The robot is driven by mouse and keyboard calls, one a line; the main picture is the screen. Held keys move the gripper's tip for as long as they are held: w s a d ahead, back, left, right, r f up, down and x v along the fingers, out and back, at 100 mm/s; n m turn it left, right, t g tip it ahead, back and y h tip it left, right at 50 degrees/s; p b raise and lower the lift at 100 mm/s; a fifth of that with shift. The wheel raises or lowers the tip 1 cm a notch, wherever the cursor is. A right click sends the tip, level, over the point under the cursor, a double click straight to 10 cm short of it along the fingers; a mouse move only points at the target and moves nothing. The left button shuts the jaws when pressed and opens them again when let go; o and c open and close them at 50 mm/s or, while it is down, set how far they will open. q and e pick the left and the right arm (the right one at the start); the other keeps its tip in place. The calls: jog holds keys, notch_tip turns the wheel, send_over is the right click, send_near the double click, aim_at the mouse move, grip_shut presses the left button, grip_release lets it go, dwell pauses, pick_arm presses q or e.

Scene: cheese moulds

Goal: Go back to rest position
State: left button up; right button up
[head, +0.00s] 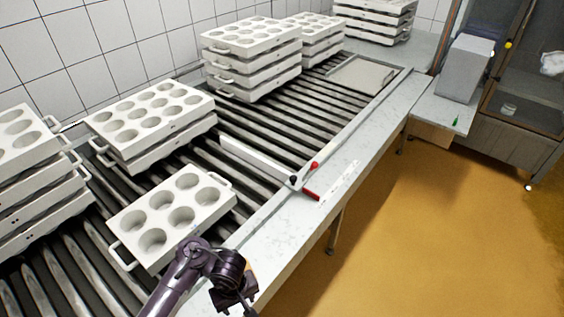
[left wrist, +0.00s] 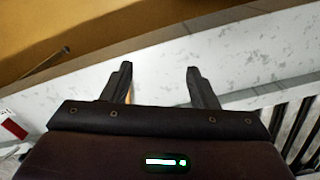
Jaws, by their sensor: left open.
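My left gripper (head: 240,299) is at the bottom of the head view, over the conveyor's pale side ledge, near the closest mould. In the left wrist view its two dark fingers (left wrist: 159,85) stand apart with nothing between them, with the pale ledge (left wrist: 240,65) beyond them. The nearest cheese mould (head: 174,219), white with several round cups and a handle at each end, lies on the rollers just beyond my left arm. The gripper appears clear of it. My right gripper is in neither view.
Stacks of white moulds stand on the rollers at the left (head: 38,185), middle (head: 150,122) and back (head: 252,62). The orange floor (head: 430,230) at the right is open.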

pick_arm(q)
jog(key=s+d+f+m+h+b, duration=0.1)
jog(key=s+f+b, duration=0.25)
jog(key=f, duration=0.55)
jog(key=s+f+m+g+h+b, duration=0.1)
jog(key=s+f+h+b, duration=0.1)
jog(key=s+f, duration=0.5)
jog(key=s+d+f+m+h+b, duration=0.1)
jog(key=s+f+b, duration=0.1)
jog(key=f, duration=0.9)
jog(key=s+a+f+m+t+y+b, duration=0.2)
jog(key=s+a+f+m+y+b, duration=0.2)
jog(key=s+a+f, duration=0.9)
jog(key=s+f+m, duration=0.1)
jog(key=s+f, duration=0.2)
jog(key=s, duration=0.1)
jog(key=shift+a+b, duration=0.4)
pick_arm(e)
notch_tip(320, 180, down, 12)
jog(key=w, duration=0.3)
